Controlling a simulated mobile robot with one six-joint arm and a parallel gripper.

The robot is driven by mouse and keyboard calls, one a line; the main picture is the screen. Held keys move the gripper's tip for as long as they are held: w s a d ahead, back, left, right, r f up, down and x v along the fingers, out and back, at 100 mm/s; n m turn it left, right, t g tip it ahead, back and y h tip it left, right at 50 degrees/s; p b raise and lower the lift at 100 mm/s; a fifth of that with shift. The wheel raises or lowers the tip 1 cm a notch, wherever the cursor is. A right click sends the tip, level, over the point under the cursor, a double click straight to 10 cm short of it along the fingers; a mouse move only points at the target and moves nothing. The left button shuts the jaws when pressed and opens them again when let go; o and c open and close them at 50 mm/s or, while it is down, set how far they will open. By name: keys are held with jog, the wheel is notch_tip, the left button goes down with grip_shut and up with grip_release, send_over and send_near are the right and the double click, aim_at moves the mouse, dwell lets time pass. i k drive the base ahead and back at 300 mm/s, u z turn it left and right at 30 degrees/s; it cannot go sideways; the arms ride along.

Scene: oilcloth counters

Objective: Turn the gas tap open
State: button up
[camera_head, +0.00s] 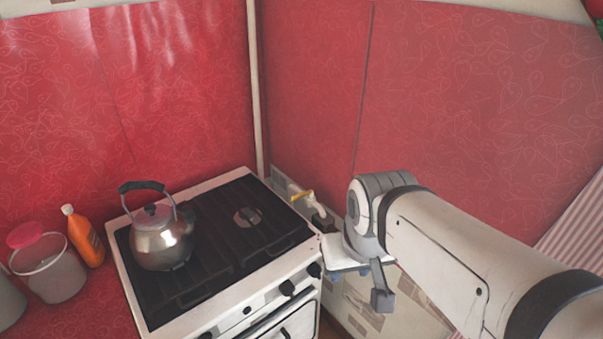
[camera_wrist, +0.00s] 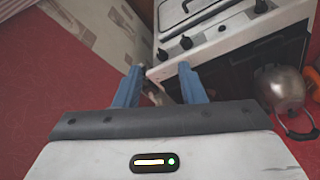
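The gas tap (camera_head: 301,195) shows a yellow lever in the head view, on a pipe low by the wall, just behind the right side of the stove. My gripper (camera_wrist: 160,69) shows two blue fingers spread apart in the wrist view, with the stove's corner beyond them. A small pale and dark fitting (camera_wrist: 152,92) shows between the fingers; I cannot tell if it belongs to the tap. I see no yellow lever in the wrist view. In the head view my arm's end is at the stove's right side, right of and nearer than the tap, and hides the fingertips.
The stove (camera_head: 222,185) has a dark top, with a steel kettle (camera_head: 160,240) on its left part. Black knobs (camera_head: 288,288) line its front. An orange bottle (camera_head: 83,238) and a grey bucket (camera_head: 52,272) stand to the left. Red walls close off the back.

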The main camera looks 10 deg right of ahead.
aim_at(310, 193)
jog(key=z, duration=0.05)
jog(key=k, duration=1.15)
jog(key=z, duration=0.5)
jog(key=i, duration=1.6)
jog(key=u, duration=0.35)
